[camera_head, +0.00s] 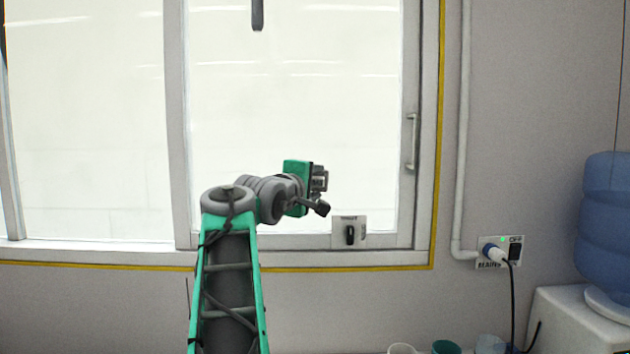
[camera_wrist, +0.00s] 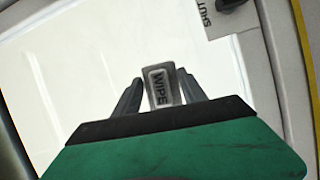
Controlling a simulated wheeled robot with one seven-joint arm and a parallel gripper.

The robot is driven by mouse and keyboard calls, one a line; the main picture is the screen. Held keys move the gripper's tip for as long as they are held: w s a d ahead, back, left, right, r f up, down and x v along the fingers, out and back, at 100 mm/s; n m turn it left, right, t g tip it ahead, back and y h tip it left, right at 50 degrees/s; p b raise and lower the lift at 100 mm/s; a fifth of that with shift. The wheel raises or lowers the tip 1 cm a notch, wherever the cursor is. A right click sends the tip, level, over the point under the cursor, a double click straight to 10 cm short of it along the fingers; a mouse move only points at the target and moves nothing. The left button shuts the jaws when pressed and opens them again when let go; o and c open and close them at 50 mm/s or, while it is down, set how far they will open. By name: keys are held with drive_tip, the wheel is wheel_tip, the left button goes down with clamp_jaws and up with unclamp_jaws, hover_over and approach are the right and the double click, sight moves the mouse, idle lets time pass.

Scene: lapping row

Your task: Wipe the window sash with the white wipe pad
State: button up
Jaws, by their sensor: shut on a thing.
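The window sash (camera_head: 176,120) is a pale frame around a bright pane (camera_head: 290,100) in the head view. A slim handle (camera_head: 412,142) is on its right side. My gripper (camera_head: 321,180) is in front of the lower right part of the pane. In the wrist view my gripper (camera_wrist: 160,88) is shut on the wipe pad (camera_wrist: 159,97), a small greyish-white block marked WIPE, with a finger on each side. The pane (camera_wrist: 75,75) is behind the pad. I cannot tell whether the pad touches the glass. The pad is not clearly visible in the head view.
A latch plate (camera_head: 349,232) with a dark knob is below my gripper; its SHUT label (camera_wrist: 207,14) shows in the wrist view. A mains switch (camera_head: 500,252) with a plug is on the right wall. A blue water bottle (camera_head: 605,215) and several cups (camera_head: 446,347) are lower right.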

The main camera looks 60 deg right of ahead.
drive_tip(key=shift+w+d+p, duration=0.4)
drive_tip(key=shift+d+p, duration=0.35)
drive_tip(key=shift+d, duration=0.05)
idle(0.6)
drive_tip(key=shift+s+d, duration=0.3)
drive_tip(key=shift+s, duration=0.3)
drive_tip(key=shift+s+d, duration=0.25)
drive_tip(key=shift+s, duration=0.35)
drive_tip(key=shift+s+d, duration=0.3)
drive_tip(key=shift+s, duration=0.3)
drive_tip(key=shift+d, duration=0.1)
drive_tip(key=shift+w+a+r+p, duration=0.1)
drive_tip(key=shift+w+a+p, duration=0.25)
drive_tip(key=shift+w, duration=0.45)
drive_tip(key=shift+w+a+p, duration=0.2)
drive_tip(key=shift+w+a, duration=0.1)
drive_tip(key=shift+w, duration=0.5)
drive_tip(key=shift+w+a, duration=0.2)
drive_tip(key=shift+w, duration=0.15)
drive_tip(key=shift+f, duration=0.2)
